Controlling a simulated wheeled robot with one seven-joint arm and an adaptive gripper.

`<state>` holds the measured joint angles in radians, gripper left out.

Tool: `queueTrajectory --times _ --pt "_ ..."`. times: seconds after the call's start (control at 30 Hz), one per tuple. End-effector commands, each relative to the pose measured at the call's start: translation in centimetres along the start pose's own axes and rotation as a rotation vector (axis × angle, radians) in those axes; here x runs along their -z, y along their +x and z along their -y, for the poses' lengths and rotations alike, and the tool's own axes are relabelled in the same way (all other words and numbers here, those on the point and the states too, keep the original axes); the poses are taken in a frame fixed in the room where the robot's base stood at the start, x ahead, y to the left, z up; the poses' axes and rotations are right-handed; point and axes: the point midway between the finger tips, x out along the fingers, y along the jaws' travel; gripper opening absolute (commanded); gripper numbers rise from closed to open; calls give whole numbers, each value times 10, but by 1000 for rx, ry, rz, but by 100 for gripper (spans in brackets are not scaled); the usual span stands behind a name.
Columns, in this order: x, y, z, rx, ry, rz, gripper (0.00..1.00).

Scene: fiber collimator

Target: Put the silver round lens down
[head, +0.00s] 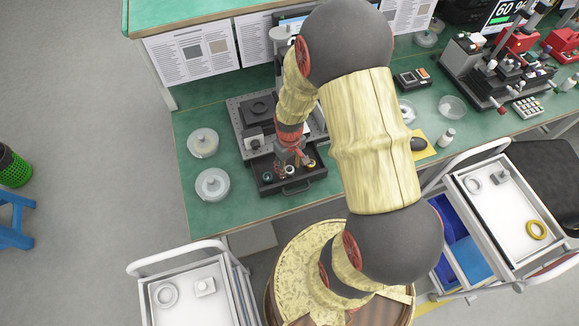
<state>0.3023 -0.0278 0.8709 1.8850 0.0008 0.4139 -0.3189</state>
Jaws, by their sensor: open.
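My gripper (289,160) points down over the black tray (318,180) on the green bench. The jaws are open, with their tips low at the tray. A small round piece (267,176) lies in the left part of the tray, left of my gripper. A yellowish round piece (311,163) lies on the right side of the tray. The parts are tiny here, and I cannot tell which one is the silver round lens. My gripper hides the middle of the tray.
Behind the tray stands a grey instrument with a black stage (258,109). Two clear round dishes (212,185) lie left of the tray on the green bench (225,221). White carts, one at lower left (190,300) and one at right (510,205), stand in front.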

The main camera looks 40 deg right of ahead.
Motion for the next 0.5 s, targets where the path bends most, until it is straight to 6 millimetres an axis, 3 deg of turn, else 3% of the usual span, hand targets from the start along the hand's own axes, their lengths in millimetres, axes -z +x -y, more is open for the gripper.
queueTrajectory --times 0.27,0.5 --pt "1 -12 0 -1 0 -2 44" --pt "1 -58 0 -2 0 -5 44"
